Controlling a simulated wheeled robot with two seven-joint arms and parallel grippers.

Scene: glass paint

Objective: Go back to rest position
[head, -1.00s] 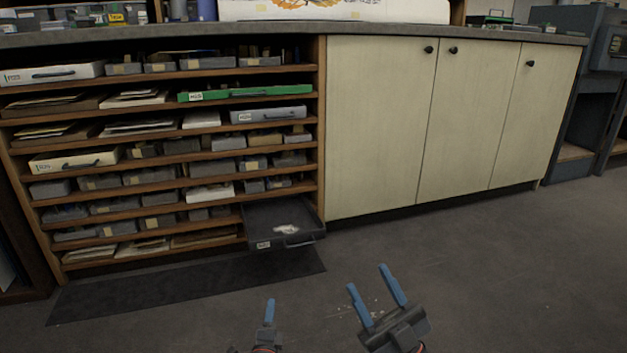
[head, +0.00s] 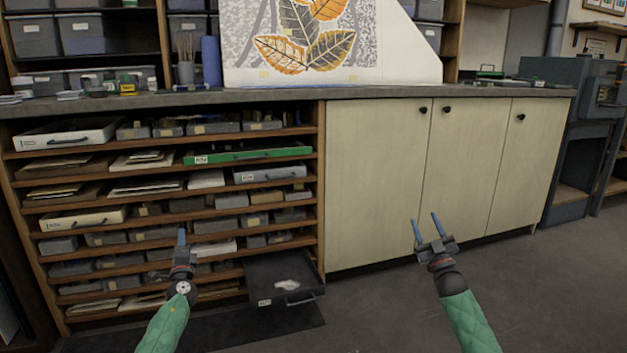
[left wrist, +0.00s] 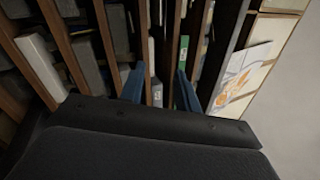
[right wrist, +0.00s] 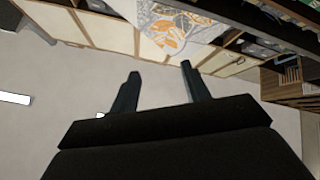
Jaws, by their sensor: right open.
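My left gripper (head: 182,240) is raised in front of the wooden shelf unit at the left of the head view. In the left wrist view its two blue fingers (left wrist: 157,85) stand apart with nothing between them. My right gripper (head: 425,222) is raised in front of the cream cabinet doors, its two blue fingers apart and empty. In the right wrist view its fingers (right wrist: 160,85) are also apart, with nothing held. Both arms come up from the bottom edge of the head view, with green sleeves, and touch nothing that I can see.
A dark drawer (head: 285,295) stands pulled out at the lower right of the shelf unit (head: 321,200), a pale item inside it. The counter (head: 400,94) runs above with a leaf picture (head: 310,50) on it. Grey floor (head: 380,310) between the arms is clear.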

